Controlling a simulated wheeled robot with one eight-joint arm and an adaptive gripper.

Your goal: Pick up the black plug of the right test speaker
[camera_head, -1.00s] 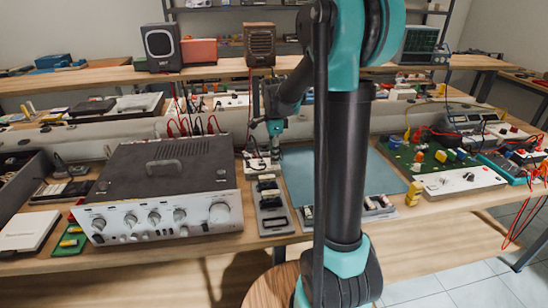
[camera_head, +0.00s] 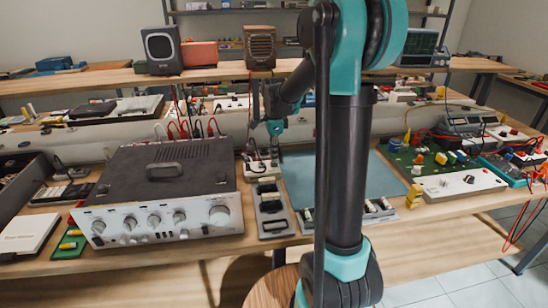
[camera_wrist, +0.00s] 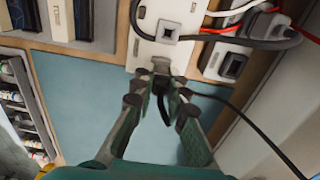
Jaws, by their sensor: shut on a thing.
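My gripper (camera_wrist: 160,76) is shut on the black plug (camera_wrist: 161,88), which shows as a small dark piece between the fingers in the wrist view. A black cable (camera_wrist: 238,112) runs off to the right from near the fingers. The fingertips are at the edge of a white panel with a square socket (camera_wrist: 168,31).
A large grey amplifier (camera_head: 165,190) is left of my gripper, with red and black leads behind it. A blue mat (camera_head: 300,175) lies to the right, mostly bare. A green circuit board (camera_head: 425,160) and instruments with cables fill the bench's right side.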

